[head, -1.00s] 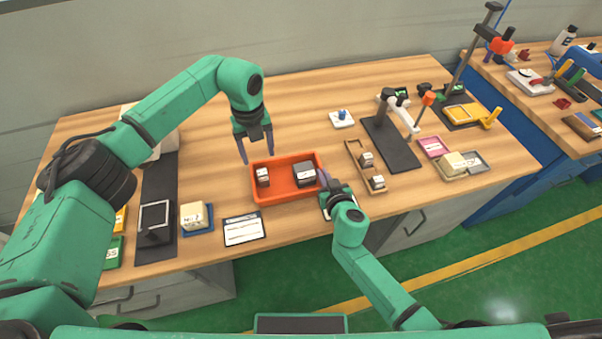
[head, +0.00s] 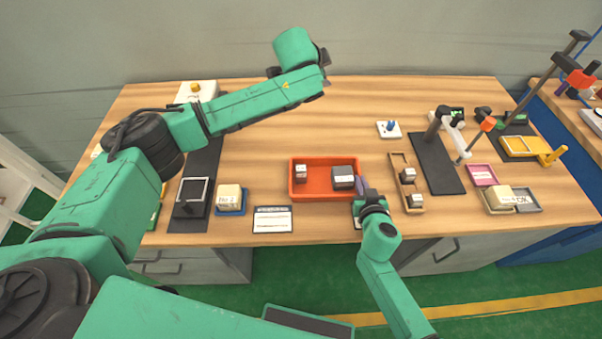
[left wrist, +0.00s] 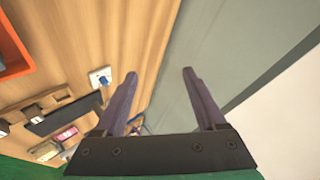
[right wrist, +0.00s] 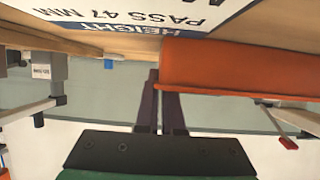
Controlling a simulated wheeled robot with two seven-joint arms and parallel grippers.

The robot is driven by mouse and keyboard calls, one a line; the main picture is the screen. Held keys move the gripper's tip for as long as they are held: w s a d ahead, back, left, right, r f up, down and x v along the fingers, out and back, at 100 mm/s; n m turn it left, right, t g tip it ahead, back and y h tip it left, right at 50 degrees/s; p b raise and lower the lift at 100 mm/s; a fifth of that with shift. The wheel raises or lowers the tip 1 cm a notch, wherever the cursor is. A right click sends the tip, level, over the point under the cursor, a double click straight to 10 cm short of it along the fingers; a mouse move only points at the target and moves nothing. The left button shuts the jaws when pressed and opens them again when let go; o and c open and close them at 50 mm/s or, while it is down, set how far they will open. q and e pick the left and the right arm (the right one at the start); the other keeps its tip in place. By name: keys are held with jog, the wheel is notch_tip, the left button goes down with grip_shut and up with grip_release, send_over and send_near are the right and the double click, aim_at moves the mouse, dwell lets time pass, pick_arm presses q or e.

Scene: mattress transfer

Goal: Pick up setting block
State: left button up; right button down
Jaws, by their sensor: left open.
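Small labelled blocks stand in several places, and which one is the setting block I cannot tell. In the head view, a smaller dark block (head: 301,173) and a larger dark block (head: 343,177) sit in an orange tray (head: 322,193). Two more blocks (head: 408,176) (head: 415,201) stand in a wooden rack (head: 398,160). My right gripper (head: 361,187) is low beside the tray's right end; its fingers (right wrist: 160,80) look shut, with nothing visible between them. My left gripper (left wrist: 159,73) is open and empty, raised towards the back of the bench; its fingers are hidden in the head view.
A cream block (head: 229,198) on a blue base and a printed card (head: 272,220) lie left of the right gripper. A dark stand plate (head: 437,165), a pink tray (head: 483,175) and another cream block (head: 499,196) are at the right. The back middle bench is clear.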

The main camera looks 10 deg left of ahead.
pick_arm(q)
jog(key=s+f+g, duration=0.4)
jog(key=s+f, duration=0.1)
jog(key=f, duration=0.1)
jog(key=m+g+y, duration=0.2)
jog(key=g, duration=0.4)
send_over(301, 168)
jog(key=f, duration=0.3)
jog(key=w+f, duration=0.1)
jog(key=f, duration=0.9)
jog(key=s+f, duration=0.1)
jog(key=f, duration=0.3)
grip_shut()
